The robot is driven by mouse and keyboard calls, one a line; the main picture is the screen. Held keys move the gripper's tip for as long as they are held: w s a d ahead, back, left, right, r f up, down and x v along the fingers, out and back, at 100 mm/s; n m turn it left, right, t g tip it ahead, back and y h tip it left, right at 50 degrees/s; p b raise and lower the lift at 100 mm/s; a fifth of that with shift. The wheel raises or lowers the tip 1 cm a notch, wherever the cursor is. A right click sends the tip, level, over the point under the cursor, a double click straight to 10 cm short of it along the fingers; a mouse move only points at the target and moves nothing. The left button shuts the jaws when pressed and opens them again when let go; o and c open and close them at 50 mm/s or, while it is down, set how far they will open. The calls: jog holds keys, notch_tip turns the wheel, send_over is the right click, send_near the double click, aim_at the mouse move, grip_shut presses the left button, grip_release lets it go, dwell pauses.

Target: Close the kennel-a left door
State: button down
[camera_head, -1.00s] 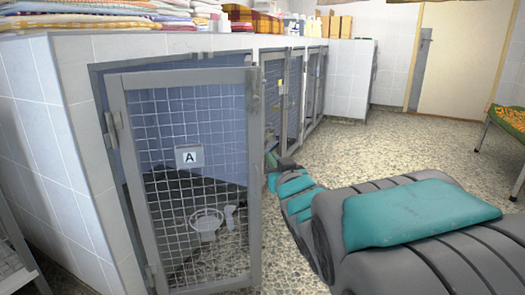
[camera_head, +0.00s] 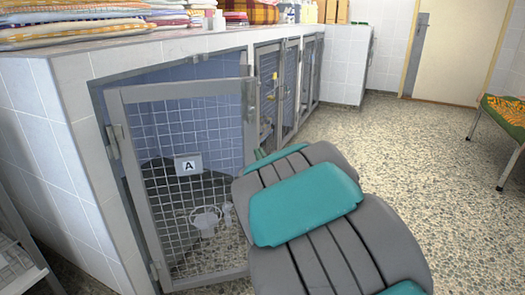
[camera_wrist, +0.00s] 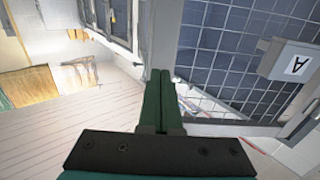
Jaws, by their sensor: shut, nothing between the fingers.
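The kennel-a left door (camera_head: 140,190) is a grey-framed mesh door with a white "A" plate (camera_head: 188,165). It is hinged at its left and stands ajar, with its free edge out from the tiled kennel front. In the wrist view the door frame (camera_wrist: 162,30) and the plate (camera_wrist: 296,64) show to the right, tilted. My gripper (camera_wrist: 160,75) has its green fingers shut and empty, close to the door's frame edge; I cannot tell if they touch. In the head view my arm covers the door's lower right edge and most of the gripper.
More mesh kennel doors (camera_head: 290,85) run along the front to the right. Folded towels (camera_head: 75,22) lie on top. A bowl (camera_head: 205,219) shows through the mesh. The speckled floor (camera_head: 420,150) is clear to the right, up to a green-edged bed (camera_head: 505,105).

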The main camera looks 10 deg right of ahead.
aim_at(253, 142)
jog(key=w, duration=0.6)
jog(key=shift+a+f, duration=0.1)
jog(key=shift+a, duration=0.1)
